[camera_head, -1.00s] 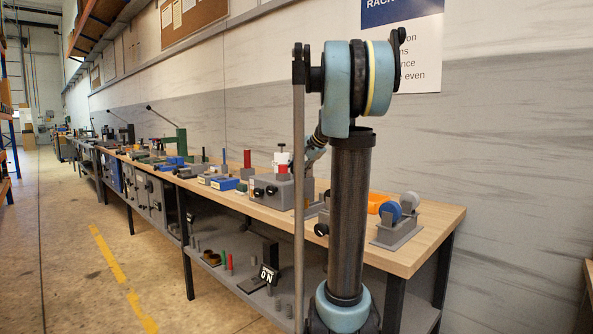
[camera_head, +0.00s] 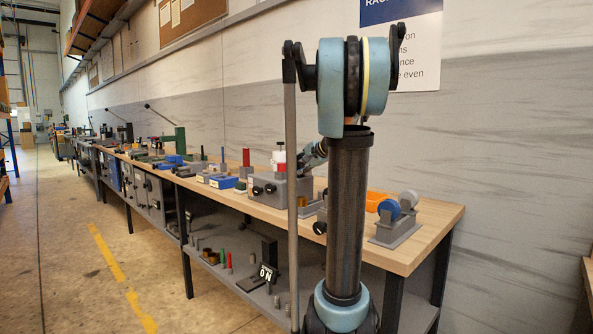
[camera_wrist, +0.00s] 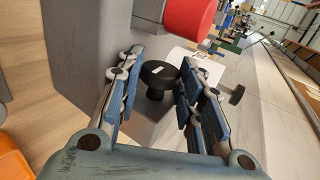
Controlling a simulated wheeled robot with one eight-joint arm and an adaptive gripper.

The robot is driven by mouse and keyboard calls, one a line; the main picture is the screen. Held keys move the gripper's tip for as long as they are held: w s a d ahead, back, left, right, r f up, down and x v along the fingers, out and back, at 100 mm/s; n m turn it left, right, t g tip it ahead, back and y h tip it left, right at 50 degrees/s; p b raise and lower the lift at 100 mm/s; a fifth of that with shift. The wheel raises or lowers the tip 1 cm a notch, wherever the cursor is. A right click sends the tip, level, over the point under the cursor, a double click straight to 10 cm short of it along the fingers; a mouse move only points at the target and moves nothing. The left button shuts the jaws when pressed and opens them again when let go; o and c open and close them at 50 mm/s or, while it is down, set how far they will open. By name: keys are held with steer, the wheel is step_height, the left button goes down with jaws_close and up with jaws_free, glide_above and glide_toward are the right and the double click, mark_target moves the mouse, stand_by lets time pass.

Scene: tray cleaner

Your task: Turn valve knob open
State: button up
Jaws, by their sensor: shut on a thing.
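The valve knob (camera_wrist: 160,73) is a round black knob with a small white mark, on a short black stem, in the wrist view. It projects from a grey housing (camera_wrist: 85,35), which also shows on the bench in the head view (camera_head: 294,190). My gripper (camera_wrist: 158,92) has its blue-padded fingers on either side of the knob, shut on it. The gripper itself is hard to make out in the head view. The knob's turn angle cannot be told.
A red cylinder (camera_wrist: 188,15) stands close beyond the knob in the wrist view. A second black knob (camera_wrist: 237,95) lies right of the fingers.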

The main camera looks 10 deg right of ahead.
steer(key=o, duration=1.1)
steer(key=shift+a, duration=0.1)
steer(key=shift+c, duration=0.2)
steer(key=v, duration=0.7)
steer(key=shift+s+d+r, duration=0.15)
steer(key=shift+s+d, duration=0.05)
steer(key=shift+d, duration=0.05)
